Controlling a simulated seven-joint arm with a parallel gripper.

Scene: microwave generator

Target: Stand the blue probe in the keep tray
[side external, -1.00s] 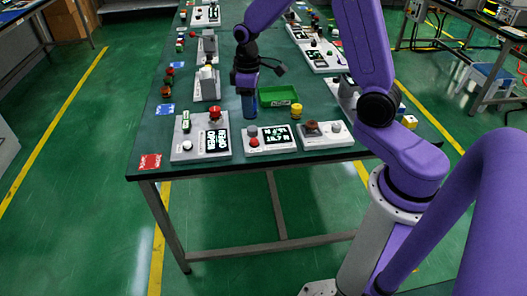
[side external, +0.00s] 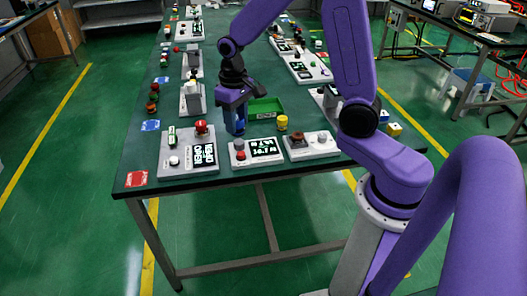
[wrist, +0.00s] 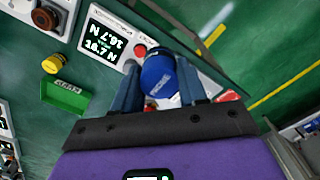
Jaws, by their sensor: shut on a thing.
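The blue probe (side external: 235,119) is a short upright blue cylinder at the left end of the green tray in the side view. My gripper (side external: 236,128) is shut on it from above. In the wrist view the round blue end of the probe (wrist: 158,75) shows between the two blue-grey fingers of my gripper (wrist: 157,88). The low green tray (side external: 265,107) has a white label on its front wall and looks empty. The tray (wrist: 66,97) lies left of the fingers in the wrist view. Whether the probe's foot touches the bench is unclear.
A panel with red knob and "OPEN" display (side external: 190,150) stands front left, with a display box (side external: 256,152) and a knob box (side external: 311,145) beside it. A yellow cylinder (side external: 282,123) stands right of the tray. A grey fixture (side external: 193,98) stands at left.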

